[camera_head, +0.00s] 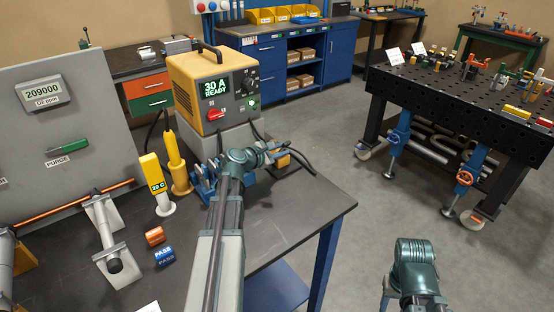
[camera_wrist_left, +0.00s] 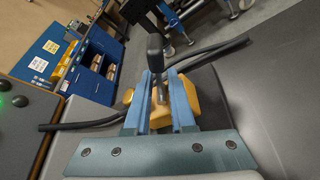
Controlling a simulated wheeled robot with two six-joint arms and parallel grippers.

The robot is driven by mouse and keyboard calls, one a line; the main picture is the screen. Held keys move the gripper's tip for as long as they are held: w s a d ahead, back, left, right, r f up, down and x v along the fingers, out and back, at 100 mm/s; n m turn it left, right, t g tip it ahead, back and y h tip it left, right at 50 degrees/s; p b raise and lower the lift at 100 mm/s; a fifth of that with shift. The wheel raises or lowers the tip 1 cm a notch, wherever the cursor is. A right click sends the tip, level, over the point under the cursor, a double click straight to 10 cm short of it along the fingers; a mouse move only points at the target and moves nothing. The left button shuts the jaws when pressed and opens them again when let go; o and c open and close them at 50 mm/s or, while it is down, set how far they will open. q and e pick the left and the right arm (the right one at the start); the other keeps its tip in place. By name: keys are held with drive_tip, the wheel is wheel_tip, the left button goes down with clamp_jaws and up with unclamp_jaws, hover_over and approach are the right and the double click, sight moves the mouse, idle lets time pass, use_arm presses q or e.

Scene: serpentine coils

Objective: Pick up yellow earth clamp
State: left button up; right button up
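The yellow earth clamp (camera_wrist_left: 209,101) lies on the dark bench top, with a dark upright lever and black cables running out on both sides in the left wrist view. In the head view only a small part of it (camera_head: 284,160) shows beyond my left wrist. My left gripper (camera_wrist_left: 160,73) is over the clamp, its two blue fingers apart on either side of the dark lever. A gap shows beside the lever, so the fingers look open. In the head view the left gripper (camera_head: 272,152) is partly hidden by its own wrist. My right gripper is out of view.
A yellow power unit (camera_head: 212,90) stands behind the clamp. Left of my arm are a yellow-and-white probe (camera_head: 156,180), a yellow post (camera_head: 176,165), orange and blue blocks (camera_head: 155,236), and a grey pipe stand (camera_head: 105,235). The bench's right edge is near the clamp.

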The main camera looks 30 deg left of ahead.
use_arm(q)
clamp_jaws()
idle(1.4)
